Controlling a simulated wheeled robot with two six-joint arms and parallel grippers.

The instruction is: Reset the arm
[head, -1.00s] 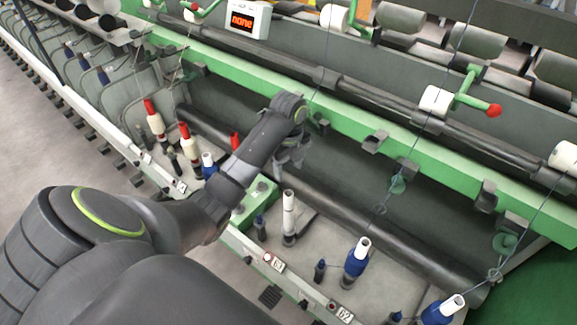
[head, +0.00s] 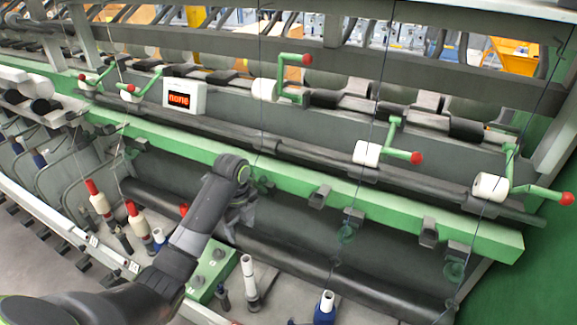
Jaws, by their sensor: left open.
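My left arm comes in from the lower left and reaches over the spindle row of the spinning frame. Its gripper (head: 236,218) hangs down near the middle, in front of the green rail (head: 300,182), apart from the bobbins. It is open, and I see nothing between its fingers. A white bobbin tube (head: 249,278) stands upright just below and to the right of the gripper. My right gripper is not in view.
Red-topped bobbins (head: 98,200) stand left of my arm. A blue bobbin with a white top (head: 325,308) stands at the bottom. Green levers with red knobs (head: 416,157) line the upper rail. A display (head: 184,97) reads "none". Thin yarns run down at the right.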

